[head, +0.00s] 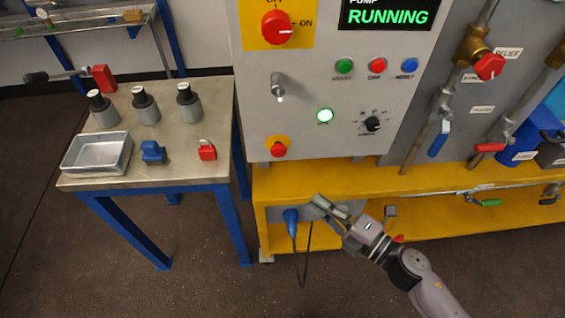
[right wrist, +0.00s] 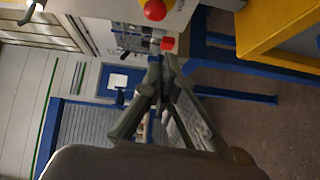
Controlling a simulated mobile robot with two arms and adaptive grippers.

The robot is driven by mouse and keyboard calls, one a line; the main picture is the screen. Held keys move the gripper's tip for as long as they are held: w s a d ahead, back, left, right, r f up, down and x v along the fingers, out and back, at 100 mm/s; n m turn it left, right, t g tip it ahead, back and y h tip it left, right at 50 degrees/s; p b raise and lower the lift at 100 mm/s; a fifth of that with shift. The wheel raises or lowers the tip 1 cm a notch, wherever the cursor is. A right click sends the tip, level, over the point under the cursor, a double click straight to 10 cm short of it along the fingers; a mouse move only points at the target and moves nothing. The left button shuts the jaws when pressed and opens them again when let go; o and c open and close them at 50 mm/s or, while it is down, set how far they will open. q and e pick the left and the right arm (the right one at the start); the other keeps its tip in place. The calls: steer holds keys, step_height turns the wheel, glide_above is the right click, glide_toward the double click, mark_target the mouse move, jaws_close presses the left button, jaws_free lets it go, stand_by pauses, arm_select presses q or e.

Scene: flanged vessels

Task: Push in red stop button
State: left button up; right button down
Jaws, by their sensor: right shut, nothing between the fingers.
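A small red button (head: 377,66) sits on the grey control panel (head: 300,110) between a green button and a blue one; its label is too small to read surely. A red mushroom-head button (head: 278,149) on a yellow base is low on the panel's left; it also shows at the top of the right wrist view (right wrist: 155,9). My right gripper (head: 319,201) is shut and empty, below the panel in front of the yellow frame, apart from both buttons. Its closed fingers (right wrist: 160,62) show in the right wrist view. My left gripper is not in view.
The display (head: 390,14) reads RUNNING, and a white-green lamp (head: 325,115) is lit. A toggle (head: 278,88) and a black selector (head: 373,124) stick out of the panel. A blue plug with a cable (head: 291,217) is beside my gripper. A metal-topped table (head: 185,170) stands left.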

steer(key=shift+s+a+r+n+y, duration=0.2)
steer(key=shift+a+r+n, duration=0.1)
steer(key=shift+r, duration=0.15)
steer(key=shift+s+a+r+n+y, duration=0.1)
steer(key=shift+s+a+r+n, duration=0.15)
steer(key=shift+r, duration=0.2)
steer(key=shift+w, duration=0.15)
steer(key=w+d+p+x, duration=0.2)
steer(key=p+x, duration=0.1)
steer(key=x, duration=0.9)
steer(key=shift+w+a, duration=0.25)
steer(key=shift+f, duration=0.15)
